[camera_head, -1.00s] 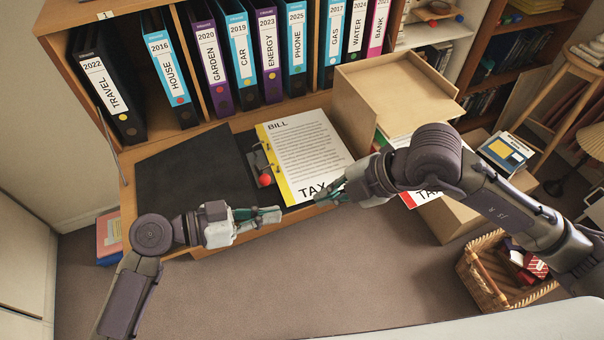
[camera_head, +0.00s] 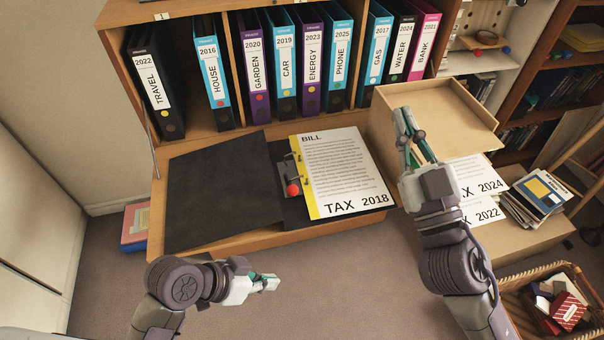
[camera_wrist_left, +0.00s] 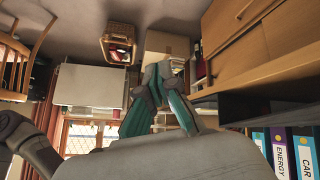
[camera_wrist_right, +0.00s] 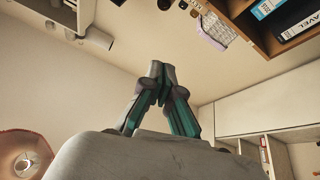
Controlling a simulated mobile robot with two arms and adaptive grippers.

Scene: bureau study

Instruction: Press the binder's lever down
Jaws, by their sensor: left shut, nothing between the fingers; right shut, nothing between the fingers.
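A black binder (camera_head: 222,195) lies open on the desk flap in the head view. Its metal lever mechanism (camera_head: 287,172) has a red knob (camera_head: 293,190) at the near end. A white sheet (camera_head: 345,165) titled "BILL" and "TAX 2018", with a yellow left edge, lies on the rings to the right of the lever. My left gripper (camera_head: 267,283) is shut and empty, in front of and below the desk edge, apart from the binder. My right gripper (camera_head: 415,140) is shut and empty, right of the sheet, over the wooden box. The wrist views do not show the binder lever.
A row of upright binders (camera_head: 285,65) stands on the shelf behind. An open wooden box (camera_head: 440,100) stands right of the sheet, with sheets marked "TAX 2024" (camera_head: 477,180) and "TAX 2022" near it. A wicker basket (camera_head: 530,280) is at lower right.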

